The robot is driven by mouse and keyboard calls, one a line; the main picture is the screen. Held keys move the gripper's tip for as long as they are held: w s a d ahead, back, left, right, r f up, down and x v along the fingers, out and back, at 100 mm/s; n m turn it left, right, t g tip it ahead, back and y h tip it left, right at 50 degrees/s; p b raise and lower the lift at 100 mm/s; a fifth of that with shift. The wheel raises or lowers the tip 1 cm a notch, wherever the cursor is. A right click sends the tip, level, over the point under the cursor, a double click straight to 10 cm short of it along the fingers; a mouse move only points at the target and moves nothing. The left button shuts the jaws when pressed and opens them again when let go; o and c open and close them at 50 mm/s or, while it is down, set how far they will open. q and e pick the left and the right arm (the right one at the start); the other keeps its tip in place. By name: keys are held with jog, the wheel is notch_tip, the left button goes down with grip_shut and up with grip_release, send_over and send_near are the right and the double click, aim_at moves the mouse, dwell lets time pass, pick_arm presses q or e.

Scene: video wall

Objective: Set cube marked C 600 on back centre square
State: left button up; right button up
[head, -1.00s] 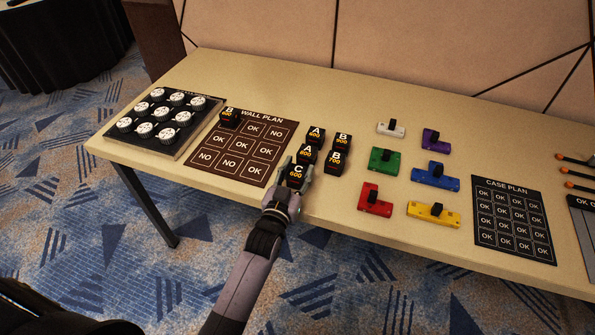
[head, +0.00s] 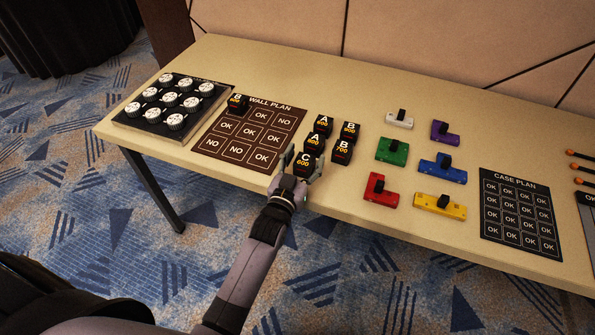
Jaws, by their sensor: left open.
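The black cube marked C 600 (head: 306,162) stands on the table at the near end of a group of marked cubes. My left gripper (head: 303,164) is open, with its fingers to either side of this cube; whether they touch it I cannot tell. The brown wall plan board (head: 208,150) lies to the left, with squares reading OK or NO. Its back centre square (head: 257,116) reads OK and is bare. A cube marked B (head: 237,104) stands on its back left square. My right gripper is not in view.
Cubes marked A (head: 323,125), A (head: 314,145), B (head: 350,131) and B 700 (head: 342,152) stand close behind and beside cube C. A board of round white-topped knobs (head: 171,101) lies far left. Coloured blocks, such as the green one (head: 391,151), and the case plan (head: 520,213) lie right.

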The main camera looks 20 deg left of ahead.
pick_arm(q)
jog(key=s, duration=1.2)
jog(key=s+d+f+g, duration=0.1)
jog(key=s+f+g, duration=0.2)
jog(key=f, duration=0.7)
jog(key=s+f+m+g+h, duration=0.1)
jog(key=s+f+g, duration=0.15)
jog(key=f, duration=0.75)
jog(key=s+d+f+g, duration=0.15)
jog(key=s+f, duration=0.25)
jog(key=f, duration=0.5)
jog(key=s+a+f+g, duration=0.3)
jog(key=s+f, duration=0.3)
jog(key=s, duration=0.3)
jog(key=s+a+f+g+y, duration=0.1)
jog(key=s+a+f+g, duration=0.2)
jog(key=s+f, duration=0.4)
jog(key=s+a+f+m+g, duration=0.1)
jog(key=s+a+f+g, duration=0.2)
jog(key=s, duration=1)
notch_tip(320, 180, down, 4)
jog(key=shift+r+g+y, duration=0.2)
jog(key=shift+g+y, duration=0.1)
jog(key=shift+g, duration=0.2)
jog(key=shift+s, duration=0.1)
